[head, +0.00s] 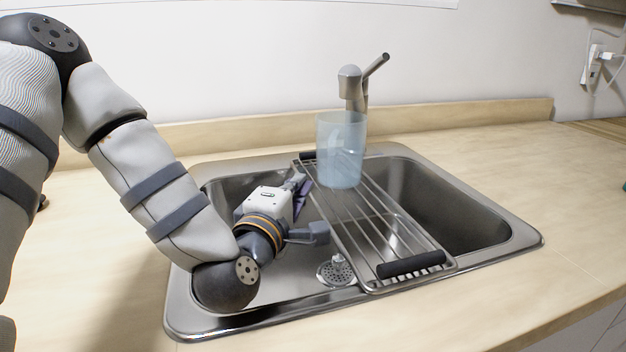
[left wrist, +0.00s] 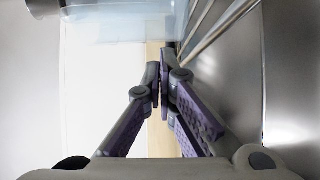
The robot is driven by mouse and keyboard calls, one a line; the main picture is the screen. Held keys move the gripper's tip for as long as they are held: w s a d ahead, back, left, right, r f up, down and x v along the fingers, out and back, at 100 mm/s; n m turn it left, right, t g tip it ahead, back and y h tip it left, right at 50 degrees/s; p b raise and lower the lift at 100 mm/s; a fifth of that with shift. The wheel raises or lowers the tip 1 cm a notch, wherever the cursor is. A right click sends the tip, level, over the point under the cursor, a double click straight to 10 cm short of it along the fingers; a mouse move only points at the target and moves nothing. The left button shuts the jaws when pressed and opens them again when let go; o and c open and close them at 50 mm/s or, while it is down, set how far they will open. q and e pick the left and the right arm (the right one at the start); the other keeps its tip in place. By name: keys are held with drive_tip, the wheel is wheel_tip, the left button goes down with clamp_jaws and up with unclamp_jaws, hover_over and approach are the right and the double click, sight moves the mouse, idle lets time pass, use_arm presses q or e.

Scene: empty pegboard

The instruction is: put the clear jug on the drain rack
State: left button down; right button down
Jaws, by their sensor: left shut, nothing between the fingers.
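The clear jug (head: 341,150) stands upright on the far part of the drain rack (head: 372,222), in front of the tap. The rack is a wire grid with black end grips and lies across the middle of the sink. My left gripper (head: 302,184) is low in the left side of the sink, just left of the rack and below the jug, apart from the jug. In the left wrist view its fingers (left wrist: 161,85) are closed together and empty. The jug's bluish wall (left wrist: 115,22) shows beyond them at the top. My right gripper is not in view.
A tap (head: 352,88) stands behind the jug. A drain strainer (head: 337,271) lies in the left part of the sink. The wooden counter (head: 570,190) at right is clear.

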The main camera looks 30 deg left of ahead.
sight(318, 163)
use_arm(q)
drive_tip(key=w, duration=0.2)
drive_tip(key=w+a+r, duration=0.1)
drive_tip(key=shift+w, duration=0.4)
drive_tip(key=shift+w+d, duration=0.5)
drive_tip(key=shift+w, duration=0.4)
